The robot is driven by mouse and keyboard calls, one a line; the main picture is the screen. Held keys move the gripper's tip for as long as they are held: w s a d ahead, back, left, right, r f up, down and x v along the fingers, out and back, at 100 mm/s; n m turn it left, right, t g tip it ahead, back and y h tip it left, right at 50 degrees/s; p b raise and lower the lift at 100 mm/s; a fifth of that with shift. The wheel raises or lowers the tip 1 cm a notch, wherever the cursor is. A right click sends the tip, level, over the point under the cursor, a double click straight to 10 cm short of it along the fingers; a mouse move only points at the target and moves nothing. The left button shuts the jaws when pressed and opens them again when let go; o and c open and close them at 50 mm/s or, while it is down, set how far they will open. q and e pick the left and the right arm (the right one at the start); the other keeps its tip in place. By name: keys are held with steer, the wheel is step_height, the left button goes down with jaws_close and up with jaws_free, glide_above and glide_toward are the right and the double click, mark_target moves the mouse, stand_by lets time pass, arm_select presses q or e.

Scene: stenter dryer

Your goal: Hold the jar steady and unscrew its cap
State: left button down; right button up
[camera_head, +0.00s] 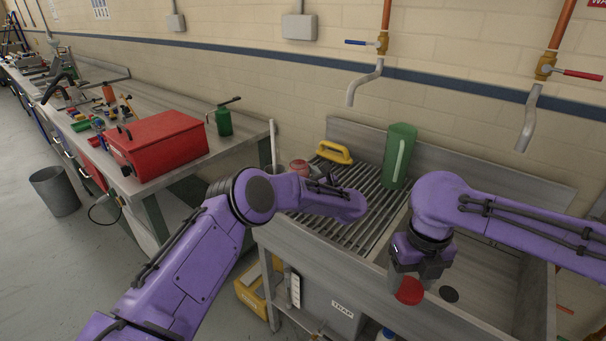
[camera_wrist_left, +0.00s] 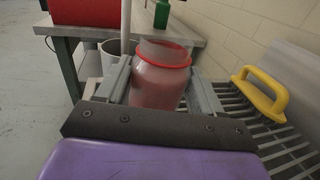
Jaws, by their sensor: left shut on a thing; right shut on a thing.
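The jar (camera_head: 299,166) is a see-through jar with reddish contents, above the left part of the slatted rack. In the left wrist view the jar (camera_wrist_left: 161,78) stands upright between the two fingers of my left gripper (camera_wrist_left: 163,88), which is shut on it. A red ring shows at its neck, and its top looks uncapped. In the head view my left arm hides most of this grip. The red cap (camera_head: 410,291) is well apart from the jar, at the right. My right gripper (camera_head: 408,279) is shut on the cap over the sink.
The slatted rack (camera_head: 345,218) carries a yellow-handled brush (camera_head: 334,153) and a green container (camera_head: 398,157). The sink basin (camera_head: 490,290) lies at the right, under two taps. A red toolbox (camera_head: 160,143) and a green oil can (camera_head: 224,121) stand on the left bench.

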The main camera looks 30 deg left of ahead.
arm_select(q)
steer(key=shift+f, duration=0.15)
steer(key=shift+c, duration=0.8)
jaws_free()
